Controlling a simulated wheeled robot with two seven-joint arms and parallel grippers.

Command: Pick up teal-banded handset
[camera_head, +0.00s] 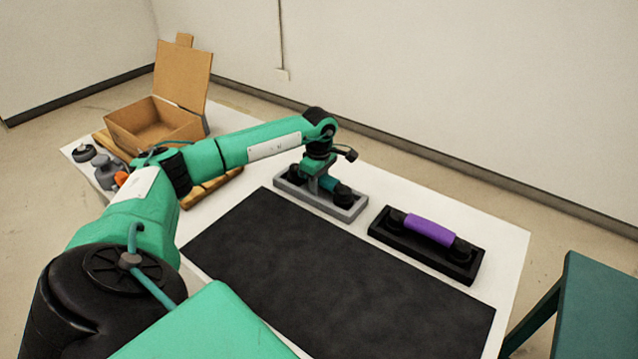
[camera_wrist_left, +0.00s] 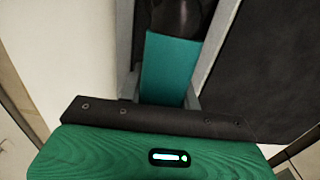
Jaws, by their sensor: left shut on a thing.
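The teal-banded handset (camera_head: 343,194) lies in a grey cradle (camera_head: 346,213) at the back of the table. Its teal band (camera_wrist_left: 170,65) fills the middle of the left wrist view, with a dark end piece above it. My left gripper (camera_head: 325,182) points down over the cradle and is shut on the handset at its teal band. The fingertips are partly hidden by the wrist. The handset still sits at the cradle, and I cannot tell whether it is lifted. My right gripper is not in view.
A purple-banded handset (camera_head: 430,230) rests in a black cradle (camera_head: 400,242) to the right. A black mat (camera_head: 330,280) covers the front of the white table (camera_head: 505,262). An open cardboard box (camera_head: 150,122) stands at the back left. A teal stool (camera_head: 598,305) is at right.

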